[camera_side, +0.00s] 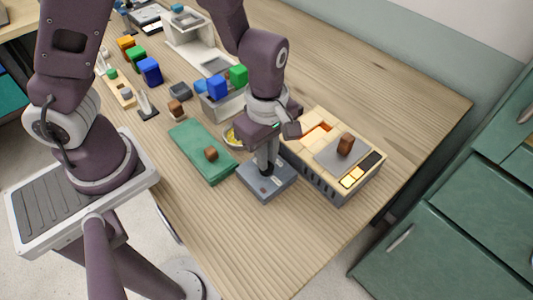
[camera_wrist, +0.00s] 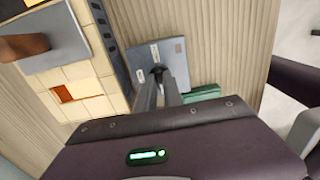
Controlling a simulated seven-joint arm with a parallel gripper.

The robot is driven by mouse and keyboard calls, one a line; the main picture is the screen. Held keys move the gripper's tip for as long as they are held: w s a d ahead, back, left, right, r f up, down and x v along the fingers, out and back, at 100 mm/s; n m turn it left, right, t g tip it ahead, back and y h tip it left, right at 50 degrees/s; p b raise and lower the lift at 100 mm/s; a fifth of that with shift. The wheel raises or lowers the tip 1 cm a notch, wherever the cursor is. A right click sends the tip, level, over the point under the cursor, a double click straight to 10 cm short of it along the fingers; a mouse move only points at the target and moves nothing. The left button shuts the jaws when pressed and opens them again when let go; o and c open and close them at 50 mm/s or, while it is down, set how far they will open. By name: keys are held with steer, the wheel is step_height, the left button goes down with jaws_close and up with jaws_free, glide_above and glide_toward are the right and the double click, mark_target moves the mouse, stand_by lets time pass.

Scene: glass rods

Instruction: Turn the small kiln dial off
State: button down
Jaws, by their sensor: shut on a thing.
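The dial box (camera_side: 254,193) is a small blue-grey block on the table, left of the kiln (camera_side: 326,186). It also shows in the wrist view (camera_wrist: 176,74). My gripper (camera_side: 266,172) points down over its top, with the fingers shut on the small dark dial (camera_wrist: 157,70). The fingers hide most of the dial, so I cannot tell its setting. The kiln is pale brick with a grey lid plate (camera_side: 328,160) and a brown handle (camera_side: 345,145). An orange glow shows in an opening in its top (camera_wrist: 65,92), and a yellow glow (camera_side: 352,178) shows near its front corner.
A green case (camera_side: 192,142) with a brown knob (camera_side: 211,154) lies left of the dial box. A grey bin (camera_side: 222,103) with blue and green blocks stands behind. Coloured blocks line the far left. The table's front and right are clear.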

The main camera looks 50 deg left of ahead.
steer(key=shift+w, duration=0.1)
stand_by(0.3)
steer(key=c, duration=1.5)
jaws_free()
step_height(320, 180, up, 7)
steer(key=shift+r, duration=0.1)
steer(key=s+a+r+m+t, duration=0.2)
steer(key=s+a+r+m, duration=0.1)
steer(key=s+r+m, duration=0.1)
steer(key=s+a+r+m+t, duration=0.1)
steer(key=s+a+r+m, duration=0.3)
steer(key=r+m, duration=0.2)
steer(key=s+a+r+m+t, duration=0.2)
steer(key=s+a+r+m, duration=0.1)
steer(key=m, duration=0.5)
steer(key=shift+s+a+r+t, duration=0.15)
steer(key=shift+s+r, duration=0.15)
steer(key=shift+r, duration=0.25)
steer(key=shift+s+a+r+t, duration=0.15)
steer(key=shift+s+r, duration=0.1)
steer(key=shift+r, duration=0.3)
